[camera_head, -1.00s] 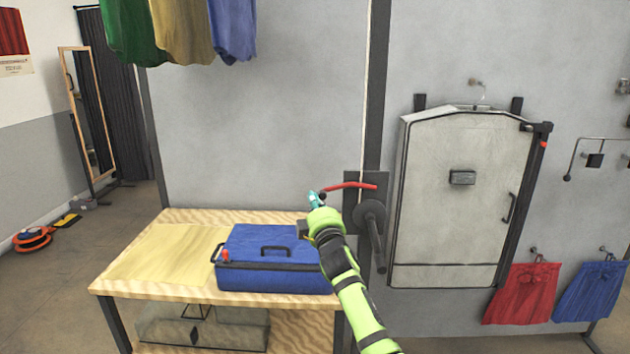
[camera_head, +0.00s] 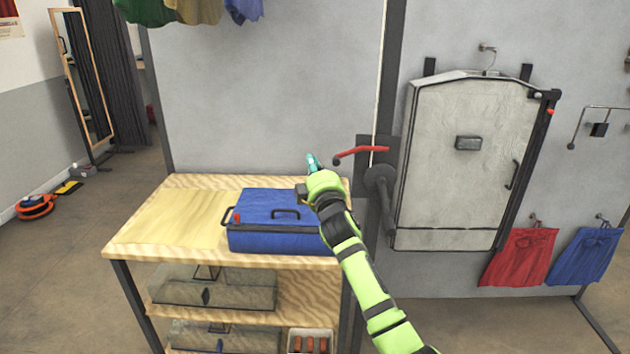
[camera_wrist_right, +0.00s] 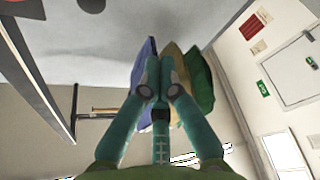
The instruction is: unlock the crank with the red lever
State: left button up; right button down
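The red lever (camera_head: 362,150) sticks out to the left from a dark plate on the grey wall in the head view. It lies nearly level, its left end slightly lower. The crank (camera_head: 381,190), a dark disc with a grip hanging down, is just below it. My right gripper (camera_head: 311,162) is left of the lever's free end, with a small gap between them in the picture. In the wrist view its teal fingers (camera_wrist_right: 158,62) meet at the tips, with nothing seen between them. My left gripper is out of view.
A wooden table (camera_head: 150,225) with a blue case (camera_head: 270,236) stands below my right forearm. A grey wall cabinet (camera_head: 460,165) hangs right of the crank. Red (camera_head: 519,257) and blue (camera_head: 585,256) cloths hang further right. Coloured garments show in the wrist view (camera_wrist_right: 196,85).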

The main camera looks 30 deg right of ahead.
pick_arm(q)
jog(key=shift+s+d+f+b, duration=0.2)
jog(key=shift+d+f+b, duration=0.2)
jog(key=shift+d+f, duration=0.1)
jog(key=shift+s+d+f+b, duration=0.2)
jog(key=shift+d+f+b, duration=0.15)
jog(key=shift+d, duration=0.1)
pick_arm(e)
jog(key=s+f, duration=0.1)
jog(key=s, duration=0.5)
jog(key=shift+s+a+f, duration=0.15)
jog(key=shift+s+f, duration=0.05)
jog(key=shift+s, duration=0.05)
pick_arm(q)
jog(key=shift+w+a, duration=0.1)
pick_arm(e)
jog(key=shift+a+f, duration=0.1)
